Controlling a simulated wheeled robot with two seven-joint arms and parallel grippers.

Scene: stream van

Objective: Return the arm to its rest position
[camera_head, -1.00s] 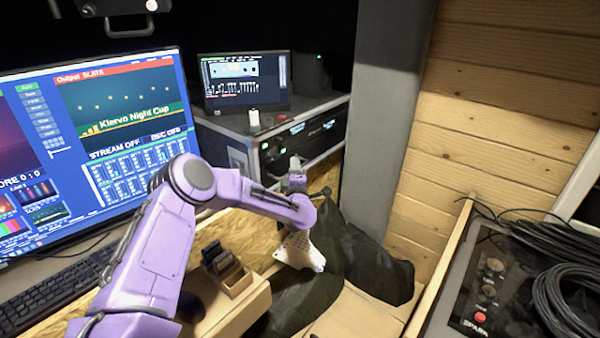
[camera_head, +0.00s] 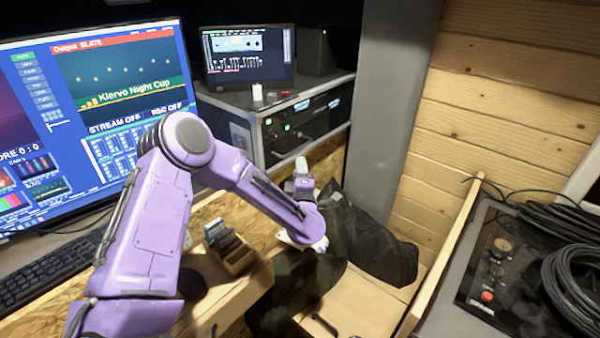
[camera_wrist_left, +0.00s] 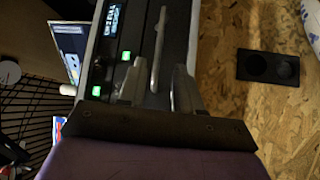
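My left arm (camera_head: 165,215) is purple and comes in from the lower left, bent at a raised elbow in front of the large monitor. My left gripper (camera_head: 300,168) is at its far end, pale grey, beside the front of the equipment rack. In the left wrist view the two grey fingers (camera_wrist_left: 156,78) stand apart with a visible gap and nothing held between them. A rack handle (camera_wrist_left: 160,38) shows beyond the fingertips; I cannot tell if they touch it. My right gripper is not in view.
The large monitor (camera_head: 130,75) and keyboard (camera_head: 50,270) lie left of the arm. The rack (camera_head: 255,110) carries a laptop (camera_head: 248,55). A small card box (camera_head: 238,258) sits below the forearm. A dark bag (camera_head: 375,250) and a case with coiled cable (camera_head: 580,285) are to the right.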

